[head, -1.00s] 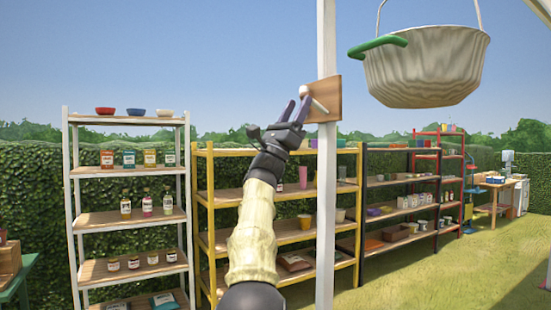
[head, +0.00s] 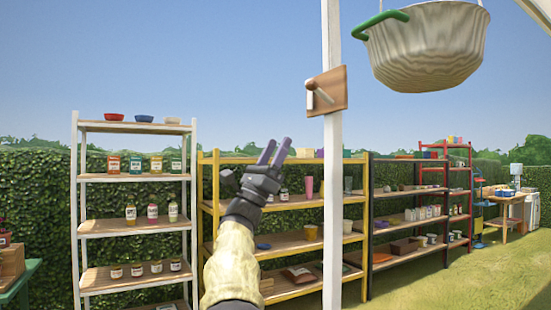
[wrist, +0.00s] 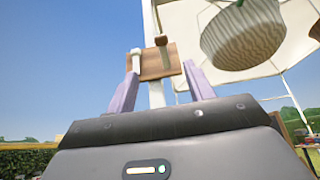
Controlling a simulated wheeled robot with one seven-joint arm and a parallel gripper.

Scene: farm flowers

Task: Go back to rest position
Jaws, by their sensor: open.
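My gripper (head: 274,151) is raised in the middle of the head view, its two purple fingers apart and empty. It is below and left of a wooden plate with a peg (head: 326,90) fixed on a white post (head: 332,180), and does not touch it. In the wrist view, the fingers of my gripper (wrist: 160,88) point up, with the wooden plate and peg (wrist: 155,60) beyond them. A whitish ribbed basket with a green handle (head: 425,45) hangs at the upper right. It also shows in the wrist view (wrist: 243,38).
A white shelf (head: 135,178) with bowls, jars and bottles stands at the left. A yellow shelf (head: 290,245), a black shelf (head: 405,225) and a red shelf (head: 458,195) stand along the hedge. Open grass (head: 470,280) lies at the lower right.

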